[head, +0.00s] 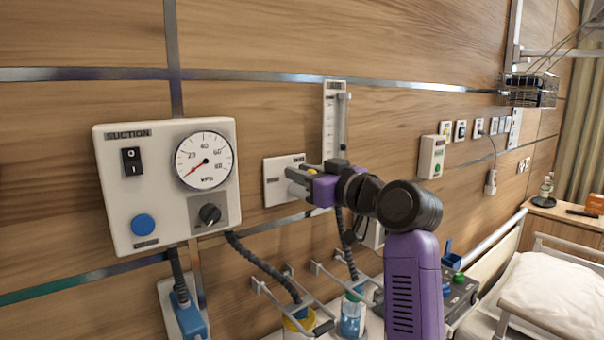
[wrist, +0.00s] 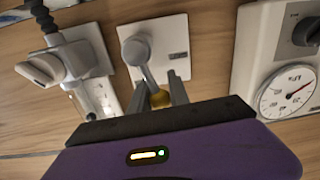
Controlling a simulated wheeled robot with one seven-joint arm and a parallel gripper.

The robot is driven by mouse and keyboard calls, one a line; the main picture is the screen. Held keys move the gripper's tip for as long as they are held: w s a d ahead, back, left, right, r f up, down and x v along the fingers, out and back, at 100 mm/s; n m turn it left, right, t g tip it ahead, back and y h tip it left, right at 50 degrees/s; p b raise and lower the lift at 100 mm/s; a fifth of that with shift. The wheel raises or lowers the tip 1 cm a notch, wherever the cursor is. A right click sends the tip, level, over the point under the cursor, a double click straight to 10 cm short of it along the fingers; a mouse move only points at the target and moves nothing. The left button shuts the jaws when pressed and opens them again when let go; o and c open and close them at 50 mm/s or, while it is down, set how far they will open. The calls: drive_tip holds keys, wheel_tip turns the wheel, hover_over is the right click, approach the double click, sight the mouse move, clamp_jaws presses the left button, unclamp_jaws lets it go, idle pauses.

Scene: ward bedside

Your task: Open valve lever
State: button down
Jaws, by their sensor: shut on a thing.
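The valve lever (wrist: 148,70) is a pale grey arm on a round hub, mounted on a white wall plate (wrist: 171,43). Its end near my gripper is yellow. In the head view the plate (head: 276,187) is right of the suction box, and the lever is mostly hidden by my gripper. My gripper (wrist: 161,93) is shut on the yellow end of the lever, one dark finger on each side. It also shows in the head view (head: 309,174), purple and reaching left to the plate. In the wrist view the lever slants from the hub down right to the fingers.
The suction box (head: 125,200) with its gauge (head: 203,160) stands out from the wall at left. A flowmeter tube (head: 334,120) rises behind my gripper. Dark hoses (head: 262,262) hang below to jars. A bed (head: 560,290) is at lower right.

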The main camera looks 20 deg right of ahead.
drive_tip(key=shift+w+d+r+m+p, duration=0.15)
drive_tip(key=shift+d+m+p, duration=0.35)
drive_tip(key=shift+m, duration=0.3)
drive_tip(key=shift+d+m+p, duration=0.25)
drive_tip(key=shift+m+p, duration=0.1)
drive_tip(key=shift+m, duration=0.45)
drive_tip(key=c, duration=1.2)
unclamp_jaws()
drive_tip(key=shift+c, duration=0.2)
drive_tip(key=b+v, duration=0.1)
drive_tip(key=v, duration=0.6)
drive_tip(key=shift+s+d, duration=0.15)
drive_tip(key=shift+s, duration=0.15)
